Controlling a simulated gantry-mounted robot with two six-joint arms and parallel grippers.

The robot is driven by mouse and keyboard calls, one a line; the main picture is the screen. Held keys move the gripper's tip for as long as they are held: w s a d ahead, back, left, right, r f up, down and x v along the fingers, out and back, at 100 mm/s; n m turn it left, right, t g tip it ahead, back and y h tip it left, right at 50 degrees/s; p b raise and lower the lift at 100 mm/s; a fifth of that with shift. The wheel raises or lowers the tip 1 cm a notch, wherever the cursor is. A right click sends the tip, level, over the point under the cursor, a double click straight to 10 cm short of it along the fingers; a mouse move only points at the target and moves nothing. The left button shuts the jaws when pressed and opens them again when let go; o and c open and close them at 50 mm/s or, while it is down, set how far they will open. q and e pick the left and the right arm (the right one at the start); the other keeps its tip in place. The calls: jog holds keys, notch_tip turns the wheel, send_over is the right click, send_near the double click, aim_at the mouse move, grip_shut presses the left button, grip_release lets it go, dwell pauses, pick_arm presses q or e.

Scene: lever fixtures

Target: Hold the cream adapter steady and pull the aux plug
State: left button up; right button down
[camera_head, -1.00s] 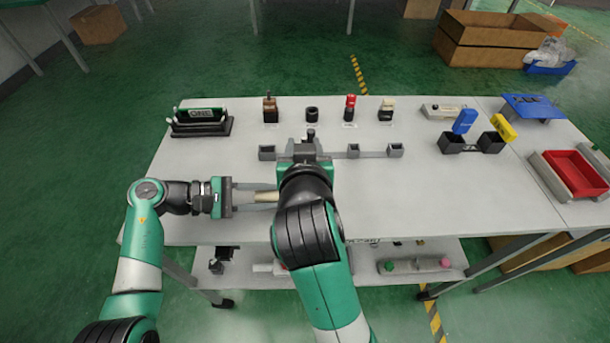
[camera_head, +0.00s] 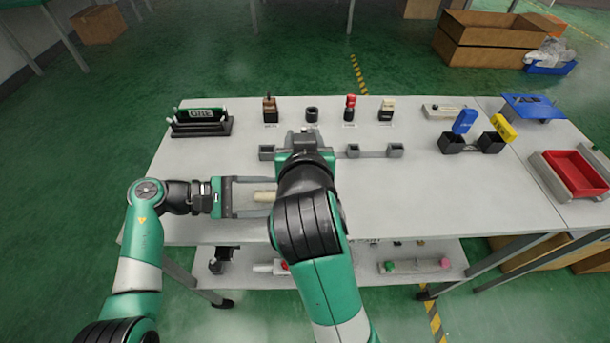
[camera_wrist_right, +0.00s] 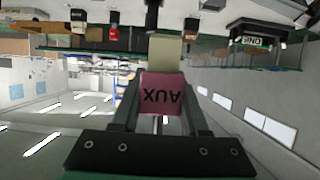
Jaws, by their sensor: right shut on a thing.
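In the right wrist view, my right gripper (camera_wrist_right: 162,112) is shut on the pink-red aux plug (camera_wrist_right: 161,94), whose AUX label appears upside down. The cream adapter (camera_wrist_right: 165,54) shows directly beyond the plug, in line with it. I cannot tell whether they are still joined. In the head view the plug and right fingertips are hidden by my arm.
Grey sockets (camera_head: 353,151) stand on the table near my right wrist. Several small connectors, including a red-topped one (camera_head: 350,108), line the back. The front right table is clear.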

pick_arm(q)
jog(key=v, duration=1.2)
jog(key=shift+r, duration=0.1)
